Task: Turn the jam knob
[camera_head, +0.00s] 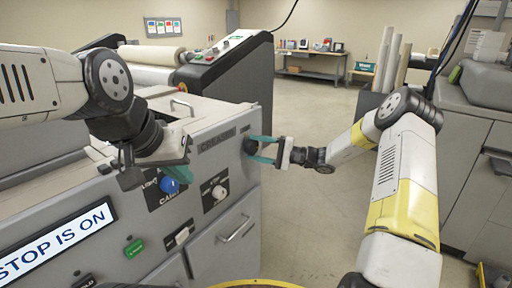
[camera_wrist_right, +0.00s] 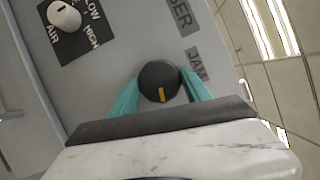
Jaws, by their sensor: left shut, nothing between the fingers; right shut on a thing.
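The black jam knob (camera_head: 249,146) sits on the grey creaser panel below a small label, near the panel's right edge. In the right wrist view the round knob (camera_wrist_right: 159,80) shows a yellow mark pointing toward the bottom of the picture. The JAM label (camera_wrist_right: 197,64) is beside it. My right gripper (camera_head: 258,150) is shut on the knob, with one teal finger on each side. My left gripper (camera_head: 180,172) is shut and empty, in front of the panel close to the blue knob (camera_head: 169,186); it partly hides the panel there.
A white air knob (camera_head: 218,191) is lower on the same panel, with a drawer handle (camera_head: 236,229) below it. Open floor (camera_head: 305,200) lies right of the machine.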

